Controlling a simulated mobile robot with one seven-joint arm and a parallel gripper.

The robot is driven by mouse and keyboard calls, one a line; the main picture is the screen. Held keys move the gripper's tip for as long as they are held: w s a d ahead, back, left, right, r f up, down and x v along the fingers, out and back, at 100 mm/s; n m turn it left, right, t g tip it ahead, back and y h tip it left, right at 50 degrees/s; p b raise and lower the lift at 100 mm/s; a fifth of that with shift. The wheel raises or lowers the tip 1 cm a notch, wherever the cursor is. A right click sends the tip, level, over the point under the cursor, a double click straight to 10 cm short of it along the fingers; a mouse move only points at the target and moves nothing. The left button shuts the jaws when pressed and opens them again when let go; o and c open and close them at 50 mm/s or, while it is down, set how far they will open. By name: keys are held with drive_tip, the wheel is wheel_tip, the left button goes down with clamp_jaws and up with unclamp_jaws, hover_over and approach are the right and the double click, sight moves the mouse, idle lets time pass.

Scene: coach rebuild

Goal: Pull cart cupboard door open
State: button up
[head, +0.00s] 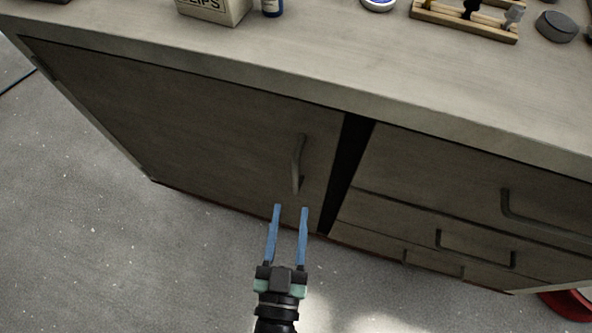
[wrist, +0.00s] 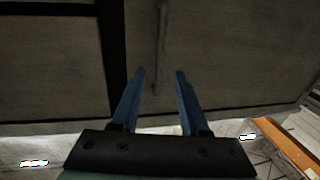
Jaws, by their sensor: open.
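The cupboard door (head: 190,115) is a flat grey-brown panel on the left of the cart, and it looks shut. Its vertical bar handle (head: 298,164) is near the door's right edge. My gripper (head: 291,207) is open with two blue fingers, in front of the door and just below the handle in the head view. In the wrist view the handle (wrist: 161,45) stands ahead, between the lines of the two fingertips (wrist: 160,71). The fingers hold nothing, and I see no contact with the handle.
A dark gap (head: 346,165) separates the door from several drawers with bar handles (head: 475,243) on the right. The cart top (head: 330,62) holds a box (head: 212,8), a wooden rack (head: 465,24) and a dark round object (head: 556,26).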

sight(295, 180)
drive_tip(key=w, duration=0.5)
drive_tip(key=w+d+b, duration=0.1)
drive_tip(key=w, duration=0.2)
drive_tip(key=shift+w, duration=0.3)
clamp_jaws()
idle(1.0)
